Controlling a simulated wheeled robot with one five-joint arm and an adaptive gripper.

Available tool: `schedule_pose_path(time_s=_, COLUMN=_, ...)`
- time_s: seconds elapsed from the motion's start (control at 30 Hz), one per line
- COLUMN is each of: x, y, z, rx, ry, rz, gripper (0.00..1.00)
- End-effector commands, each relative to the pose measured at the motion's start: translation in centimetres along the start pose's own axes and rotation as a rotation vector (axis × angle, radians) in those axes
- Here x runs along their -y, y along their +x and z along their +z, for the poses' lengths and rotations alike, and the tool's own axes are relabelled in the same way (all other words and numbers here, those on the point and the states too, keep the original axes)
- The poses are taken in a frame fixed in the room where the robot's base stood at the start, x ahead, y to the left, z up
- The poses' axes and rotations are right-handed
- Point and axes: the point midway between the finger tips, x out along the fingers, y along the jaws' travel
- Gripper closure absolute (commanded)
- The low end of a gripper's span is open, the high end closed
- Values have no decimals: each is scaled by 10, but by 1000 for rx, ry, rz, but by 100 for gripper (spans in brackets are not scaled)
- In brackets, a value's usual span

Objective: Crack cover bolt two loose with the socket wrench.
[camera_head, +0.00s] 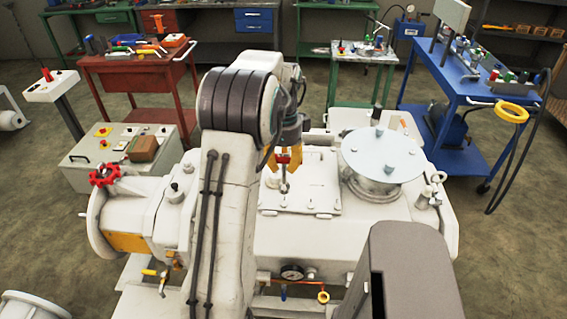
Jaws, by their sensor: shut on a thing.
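My gripper (284,157), with yellow-orange fingers, is over the rectangular cover plate (322,190) on top of the white vacuum pump (280,243). It is shut on the socket wrench (285,178), whose red part is between the fingers and whose metal part points down towards the plate's left side. I cannot tell whether the socket sits on a bolt. Small bolts show at the plate's edges, one of them at the front right corner (335,205). Which one is bolt two is not marked. My arm hides the area to the left.
A round pale lid (381,154) with upright studs stands right of the plate. A red handwheel (105,174) is at the left and a gauge (291,272) at the front. A red tool cart (137,70) and a blue cart (466,84) stand behind, with open floor around.

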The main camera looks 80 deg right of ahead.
Motion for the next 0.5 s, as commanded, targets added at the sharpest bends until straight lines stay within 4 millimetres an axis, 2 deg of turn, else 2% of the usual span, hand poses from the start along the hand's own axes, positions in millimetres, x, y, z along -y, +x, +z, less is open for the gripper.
schedule_pose_path(time_s=0.27, x=0, y=4, z=1, rx=-1, ry=-1, rz=-9, gripper=100)
schedule_pose_path(time_s=0.5, x=0, y=15, z=1, rx=-1, ry=-1, rz=-8, gripper=100)
